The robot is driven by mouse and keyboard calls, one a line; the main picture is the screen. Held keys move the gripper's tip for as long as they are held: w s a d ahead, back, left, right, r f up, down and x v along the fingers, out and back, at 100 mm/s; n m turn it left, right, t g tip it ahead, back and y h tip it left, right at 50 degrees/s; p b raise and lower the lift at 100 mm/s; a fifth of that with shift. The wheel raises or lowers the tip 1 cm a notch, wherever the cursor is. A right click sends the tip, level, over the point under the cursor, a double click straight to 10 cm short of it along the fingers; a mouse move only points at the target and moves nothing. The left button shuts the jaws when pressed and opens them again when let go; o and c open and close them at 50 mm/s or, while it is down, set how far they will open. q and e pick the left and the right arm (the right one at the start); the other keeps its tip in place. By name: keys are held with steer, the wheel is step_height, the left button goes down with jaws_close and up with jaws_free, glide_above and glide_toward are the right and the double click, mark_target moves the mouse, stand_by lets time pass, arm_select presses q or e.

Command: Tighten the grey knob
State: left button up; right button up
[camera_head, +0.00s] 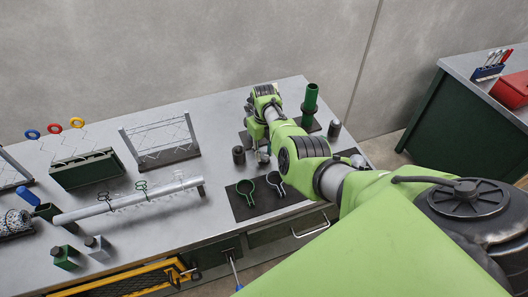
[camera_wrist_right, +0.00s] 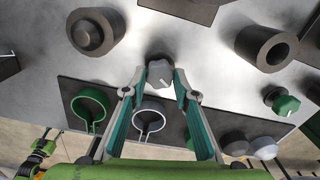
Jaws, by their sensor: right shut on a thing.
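The grey knob (camera_wrist_right: 160,72) is a lobed grip with a white mark on its face, seen in the right wrist view. My right gripper (camera_wrist_right: 159,80) has its two teal-padded fingers on either side of it and is shut on it. In the head view my right gripper (camera_head: 262,151) reaches down to the bench behind the dark mat, and the knob is mostly hidden there. My left gripper is in neither view.
A green knob (camera_wrist_right: 281,101) sits to the right. A green ring (camera_wrist_right: 91,107) and a grey ring (camera_wrist_right: 149,118) with handles lie on the dark mat (camera_head: 240,208). A dark cylinder (camera_wrist_right: 96,31) and a hollow one (camera_wrist_right: 264,47) stand close by. A wire rack (camera_head: 160,140) stands left.

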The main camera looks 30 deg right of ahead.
mark_target(264, 154)
steer(key=o, duration=1.1)
step_height(264, 154, up, 12)
